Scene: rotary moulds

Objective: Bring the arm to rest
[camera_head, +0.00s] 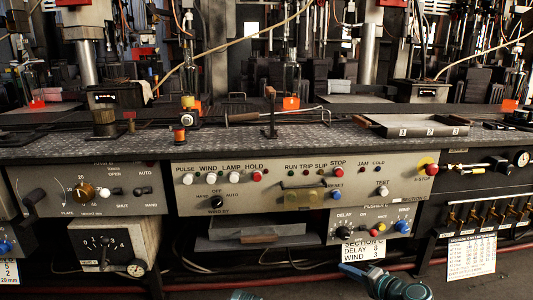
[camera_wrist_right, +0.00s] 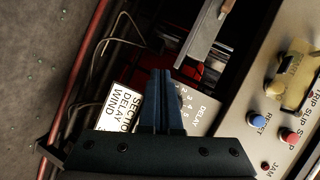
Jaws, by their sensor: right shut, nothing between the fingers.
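My right gripper (camera_head: 350,270) is low at the bottom of the head view, in front of the console and just below the white card (camera_head: 363,250) reading "SECTION C, DELAY 8, WIND 3". In the right wrist view its two blue fingers (camera_wrist_right: 161,75) are together with nothing between them. The same card (camera_wrist_right: 123,110) shows beside and partly behind the fingers there. The gripper appears apart from the panel, though the exact gap cannot be told. My left gripper is not in view.
The grey console (camera_head: 300,174) with knobs and buttons spans the view. Its bench top (camera_head: 250,137) bears a tray (camera_head: 412,131), a hooked rod (camera_head: 295,112) and small parts. An open shelf (camera_head: 225,243) lies below. A red pipe (camera_wrist_right: 72,100) runs under the console.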

